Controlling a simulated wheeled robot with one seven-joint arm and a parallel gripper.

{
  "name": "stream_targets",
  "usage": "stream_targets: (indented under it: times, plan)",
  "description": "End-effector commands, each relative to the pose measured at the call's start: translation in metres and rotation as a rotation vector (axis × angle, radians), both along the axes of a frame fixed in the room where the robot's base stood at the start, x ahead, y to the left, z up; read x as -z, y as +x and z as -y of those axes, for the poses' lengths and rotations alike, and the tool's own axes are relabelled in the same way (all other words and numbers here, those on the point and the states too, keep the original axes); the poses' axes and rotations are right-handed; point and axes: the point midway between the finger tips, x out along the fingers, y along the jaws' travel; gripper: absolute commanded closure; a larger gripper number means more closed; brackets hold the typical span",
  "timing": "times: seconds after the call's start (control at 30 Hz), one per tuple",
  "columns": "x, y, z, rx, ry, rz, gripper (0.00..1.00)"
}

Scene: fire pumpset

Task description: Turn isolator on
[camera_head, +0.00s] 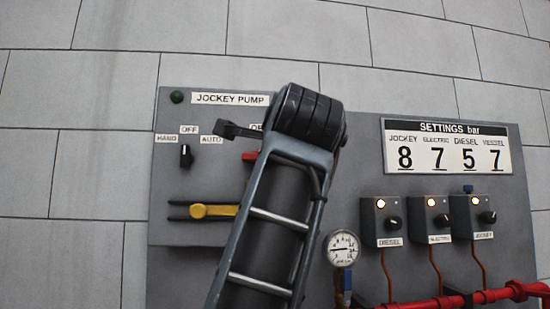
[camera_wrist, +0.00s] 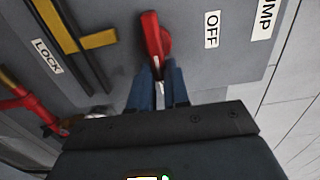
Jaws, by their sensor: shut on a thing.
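A red handle (camera_wrist: 152,38) stands on the grey panel in the wrist view, beside an OFF label (camera_wrist: 212,29). My gripper (camera_wrist: 160,82) is shut on this red handle, with its blue fingers on either side of the lower part. In the head view only a small red piece (camera_head: 250,156) shows beside my arm, which hides the rest of that area and the fingertips. I cannot tell from the head view how the handle is turned.
A yellow lever (camera_head: 215,211) and a black selector switch (camera_head: 186,155) sit left of my arm. The wrist view shows a yellow bar (camera_wrist: 98,40) and LOCK label (camera_wrist: 47,57). Right are a gauge (camera_head: 343,248), switch boxes (camera_head: 382,222) and a red pipe (camera_head: 490,296).

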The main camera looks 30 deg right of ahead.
Motion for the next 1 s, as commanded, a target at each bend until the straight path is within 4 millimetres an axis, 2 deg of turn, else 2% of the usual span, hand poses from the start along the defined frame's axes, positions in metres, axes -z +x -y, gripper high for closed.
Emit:
stream_targets:
  times: [0.4,0.43,0.67,1.0]
  plan:
    - [0.002,-0.0001,0.0014,0.003,0.009,-0.001,1.0]
    - [0.002,-0.0001,0.0014,0.003,0.009,-0.001,0.81]
    - [0.0013,-0.0001,0.0008,0.002,0.006,0.0,0.59]
    - [0.0009,-0.0057,-0.0021,0.0,0.006,0.002,0.58]
